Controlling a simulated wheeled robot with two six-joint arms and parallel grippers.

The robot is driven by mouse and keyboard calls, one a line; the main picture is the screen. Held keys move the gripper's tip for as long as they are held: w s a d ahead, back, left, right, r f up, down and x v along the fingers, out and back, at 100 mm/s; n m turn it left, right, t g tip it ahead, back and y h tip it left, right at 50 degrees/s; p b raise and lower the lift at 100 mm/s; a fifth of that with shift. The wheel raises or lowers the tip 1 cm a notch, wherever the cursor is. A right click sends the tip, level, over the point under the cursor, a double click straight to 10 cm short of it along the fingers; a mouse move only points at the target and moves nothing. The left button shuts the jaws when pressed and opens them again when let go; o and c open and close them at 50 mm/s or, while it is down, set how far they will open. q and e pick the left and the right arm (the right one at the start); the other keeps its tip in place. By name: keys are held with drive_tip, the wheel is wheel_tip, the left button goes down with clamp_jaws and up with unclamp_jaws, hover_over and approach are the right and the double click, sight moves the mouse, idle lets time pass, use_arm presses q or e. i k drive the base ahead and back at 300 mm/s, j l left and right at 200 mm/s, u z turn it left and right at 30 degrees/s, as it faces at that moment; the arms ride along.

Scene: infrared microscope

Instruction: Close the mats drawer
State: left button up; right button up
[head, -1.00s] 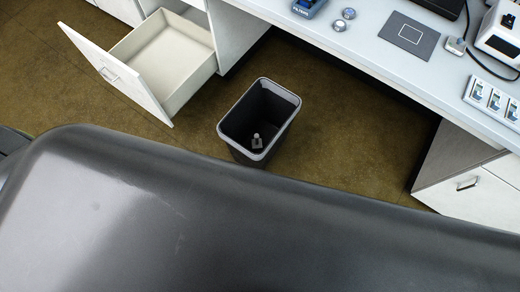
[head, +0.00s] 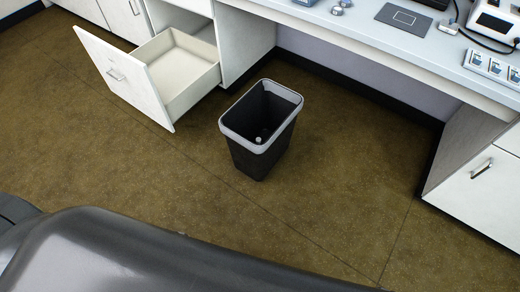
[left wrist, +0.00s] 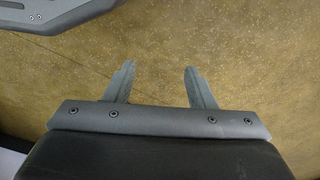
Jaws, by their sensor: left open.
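A white drawer (head: 127,80) stands pulled out from the cabinet under the bench, at the upper left of the head view. Its front panel has a metal handle (head: 116,74), and its inside looks empty. I cannot tell from a label whether it is the mats drawer. My left gripper (left wrist: 158,82) is open and empty in the left wrist view, with its two fingers apart over the brown floor. The drawer does not show in that view. Neither gripper shows in the head view.
A black waste bin (head: 255,150) with a grey rim stands on the floor right of the drawer, with a small object inside. The white bench (head: 390,45) runs along the back. A closed drawer (head: 480,185) is at the right. Open floor (head: 120,165) lies in front.

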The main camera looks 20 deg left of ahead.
sight(165, 77)
drive_tip(key=u, duration=1.6)
